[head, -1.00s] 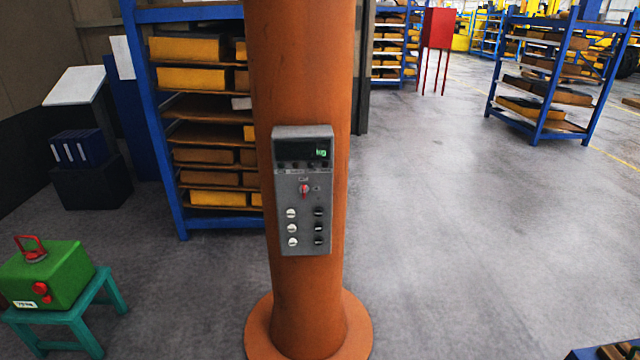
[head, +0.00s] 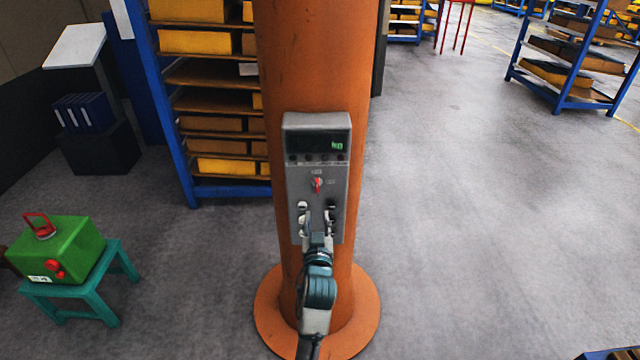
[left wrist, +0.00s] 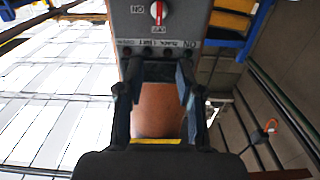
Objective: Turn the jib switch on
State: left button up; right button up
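A grey control box (head: 297,174) is fixed to the orange column (head: 315,60). The jib switch is a small red rotary knob (head: 317,184) on a pale dial below the box's dark display, with its handle roughly upright. In the left wrist view the red switch (left wrist: 157,11) shows at the top edge, its handle upright in that picture, with upside-down lettering around it. My left gripper (head: 317,209) is open and empty in front of the box, just below the switch, over the rows of buttons, partly hiding them. Its spread fingers (left wrist: 153,78) also show in the left wrist view. My right gripper is not in view.
The floor (head: 470,210) at right is clear.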

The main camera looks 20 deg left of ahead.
pick_arm(q)
jog(key=b, duration=0.2)
send_near(317, 183)
jog(key=w, duration=0.3)
jog(key=x, duration=0.2)
jog(key=b+x, duration=0.1)
jog(key=x, duration=0.1)
jog(key=b+x, duration=0.1)
jog(key=x, duration=0.1)
jog(key=shift+a, duration=0.4)
jog(key=shift+d, duration=0.1)
grip_shut()
